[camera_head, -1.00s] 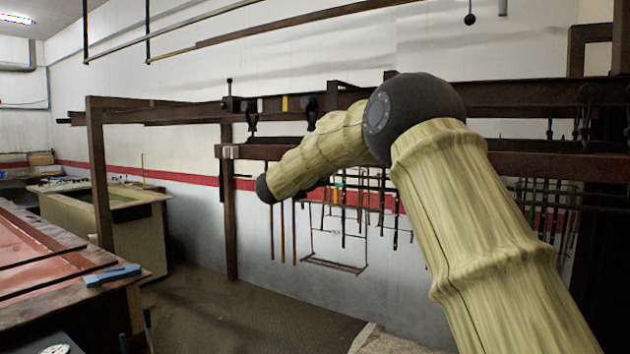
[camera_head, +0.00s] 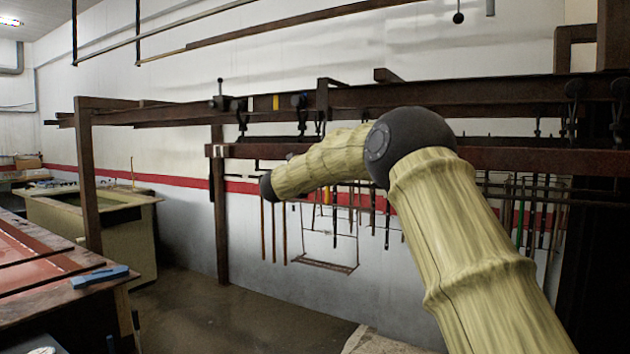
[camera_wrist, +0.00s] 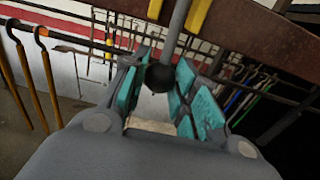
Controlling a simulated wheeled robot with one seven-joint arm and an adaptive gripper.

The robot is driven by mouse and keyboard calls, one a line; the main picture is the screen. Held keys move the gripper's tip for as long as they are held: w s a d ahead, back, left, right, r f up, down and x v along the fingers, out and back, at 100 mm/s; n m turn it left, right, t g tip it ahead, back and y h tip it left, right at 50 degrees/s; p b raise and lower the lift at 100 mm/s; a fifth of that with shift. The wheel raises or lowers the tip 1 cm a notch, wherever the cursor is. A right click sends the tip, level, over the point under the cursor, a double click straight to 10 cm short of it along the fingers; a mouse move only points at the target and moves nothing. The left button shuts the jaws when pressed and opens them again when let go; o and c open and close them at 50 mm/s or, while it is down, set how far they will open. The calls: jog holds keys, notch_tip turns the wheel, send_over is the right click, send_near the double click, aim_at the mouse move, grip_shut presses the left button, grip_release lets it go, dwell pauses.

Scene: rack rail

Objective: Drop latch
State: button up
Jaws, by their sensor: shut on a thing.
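In the wrist view, my gripper (camera_wrist: 158,92) has its teal pads on either side of a black ball knob (camera_wrist: 159,78). It is shut on this knob. A grey rod (camera_wrist: 177,35) runs up from the knob toward the brown rail (camera_wrist: 250,35). I cannot tell from this view whether the rod is the latch itself. In the head view my gripper is hidden behind my own arm. A small upright lever with a dark ball top (camera_head: 220,82) stands on the upper rail farther left.
The upper rail (camera_head: 460,95) and lower rail (camera_head: 540,160) cross behind my arm. Several rods and hooks (camera_head: 371,213) hang below. A bench with a blue item (camera_head: 100,276) is at left. The floor (camera_head: 230,310) between the bench and the rack is clear.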

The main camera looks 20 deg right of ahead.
jog(key=x, duration=0.4)
jog(key=shift+d+f, duration=0.1)
jog(key=shift+f, duration=0.05)
dwell(0.4)
jog(key=o, duration=0.9)
jog(key=shift+w+d+f, duration=0.1)
jog(key=shift+d, duration=0.05)
jog(key=shift+o, duration=0.2)
jog(key=b+v, duration=0.1)
jog(key=b, duration=0.1)
jog(key=shift+s+a+f+b, duration=0.2)
jog(key=shift+a+b, duration=0.1)
jog(key=shift+a, duration=0.05)
jog(key=shift+r+b+v, duration=0.1)
jog(key=shift+b+v, duration=1)
jog(key=shift+v, duration=0.25)
jog(key=shift+r+b+v, duration=0.15)
jog(key=shift+b+v, duration=0.95)
jog(key=shift+v, duration=0.2)
